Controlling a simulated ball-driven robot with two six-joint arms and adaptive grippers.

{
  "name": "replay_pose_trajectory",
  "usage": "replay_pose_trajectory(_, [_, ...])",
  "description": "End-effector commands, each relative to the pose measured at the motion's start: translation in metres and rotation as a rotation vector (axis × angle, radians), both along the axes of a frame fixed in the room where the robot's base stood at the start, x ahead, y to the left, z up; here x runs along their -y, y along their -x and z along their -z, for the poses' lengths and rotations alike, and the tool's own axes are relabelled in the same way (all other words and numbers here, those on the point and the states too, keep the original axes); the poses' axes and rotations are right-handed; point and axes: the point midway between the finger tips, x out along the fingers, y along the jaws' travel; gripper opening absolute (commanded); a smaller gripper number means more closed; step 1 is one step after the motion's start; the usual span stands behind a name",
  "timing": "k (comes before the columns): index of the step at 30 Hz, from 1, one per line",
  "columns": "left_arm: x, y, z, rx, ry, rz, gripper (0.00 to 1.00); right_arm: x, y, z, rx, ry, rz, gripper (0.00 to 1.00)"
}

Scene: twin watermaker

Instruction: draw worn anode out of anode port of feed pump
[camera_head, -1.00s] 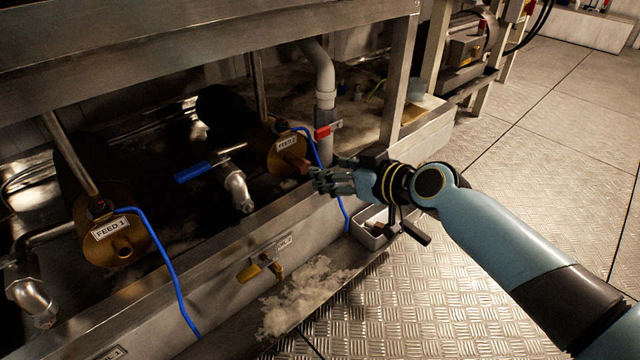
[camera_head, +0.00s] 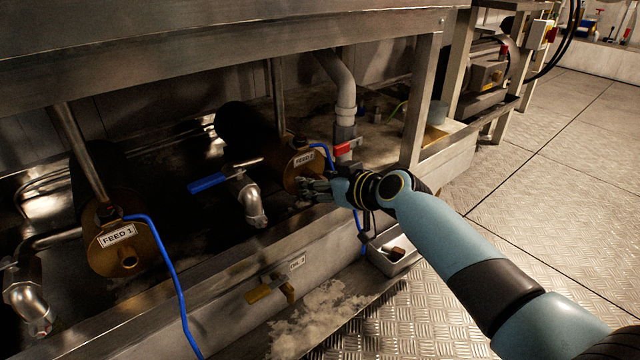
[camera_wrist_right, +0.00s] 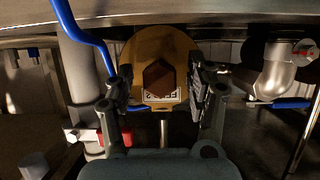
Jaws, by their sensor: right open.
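The brass face of the FEED 2 pump (camera_head: 288,172) is at the middle of the head view, and it also shows in the wrist view (camera_wrist_right: 183,52). A brown, angular worn anode (camera_wrist_right: 158,80) sticks out of its face in the wrist view, above the upside-down label. In the head view my fingers mostly hide it. My right gripper (camera_head: 306,191) is at the pump's face. In the wrist view its two fingers (camera_wrist_right: 165,78) are open on either side of the anode, with visible gaps. My left gripper is not in view.
A blue cable (camera_wrist_right: 86,38) runs close beside one finger. A red-handled valve (camera_head: 346,147) and grey pipe stand right of the pump; a blue-handled valve (camera_head: 208,184) is left. The FEED 1 pump (camera_head: 108,250) is further left. A small tray (camera_head: 392,266) sits below my wrist.

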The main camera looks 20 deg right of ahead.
Motion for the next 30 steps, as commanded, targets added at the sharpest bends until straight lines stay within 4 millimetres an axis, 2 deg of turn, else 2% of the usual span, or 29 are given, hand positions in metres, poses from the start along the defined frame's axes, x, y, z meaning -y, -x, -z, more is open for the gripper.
replay_pose_trajectory(6, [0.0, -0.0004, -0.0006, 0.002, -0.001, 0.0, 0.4, 0.0, -0.0001, -0.0002, 0.0, 0.0, 0.0, 0.56])
replay_pose_trajectory(19, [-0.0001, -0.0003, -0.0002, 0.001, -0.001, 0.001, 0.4, 0.0002, 0.0002, 0.0, 0.0, 0.0, 0.0, 0.0])
replay_pose_trajectory(20, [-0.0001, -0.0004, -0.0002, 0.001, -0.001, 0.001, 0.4, 0.0002, 0.0002, 0.0, 0.0, 0.0, 0.0, 0.0])
replay_pose_trajectory(21, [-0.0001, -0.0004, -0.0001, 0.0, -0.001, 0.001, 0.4, 0.0002, 0.0002, 0.0, 0.0, 0.0, 0.0, 0.23])
replay_pose_trajectory(26, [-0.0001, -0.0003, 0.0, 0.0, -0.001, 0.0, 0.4, 0.0002, 0.0002, 0.0001, 0.0, 0.0, 0.0, 0.02])
replay_pose_trajectory(30, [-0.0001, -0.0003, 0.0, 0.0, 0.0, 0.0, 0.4, 0.0002, 0.0002, 0.0001, 0.0, 0.0, 0.0, 0.0])
